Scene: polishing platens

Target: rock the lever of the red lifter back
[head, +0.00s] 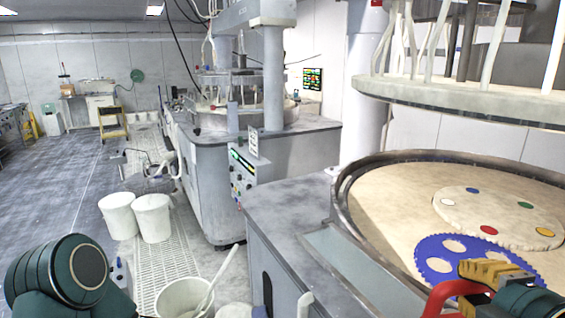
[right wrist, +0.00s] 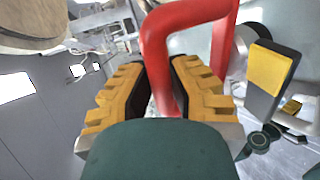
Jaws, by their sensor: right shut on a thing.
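The red lifter shows as a bent red tube (head: 438,300) at the lower right of the head view, at the near edge of the polishing machine. In the right wrist view the red tube (right wrist: 190,22) bends across the top, and one leg runs down between my fingers. My right gripper (head: 492,272) has yellow ribbed fingers; in the right wrist view its fingers (right wrist: 158,75) are on both sides of the red tube, shut on it. The lower part of the lifter is hidden by my gripper and the frame edge. My left gripper is not in view.
A blue toothed carrier (head: 437,262) with round holes lies on the large platen (head: 400,185), beside my right gripper. A pale disc (head: 480,212) with coloured spots lies behind it. White buckets (head: 153,217) stand on the floor at left. The left floor is mostly clear.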

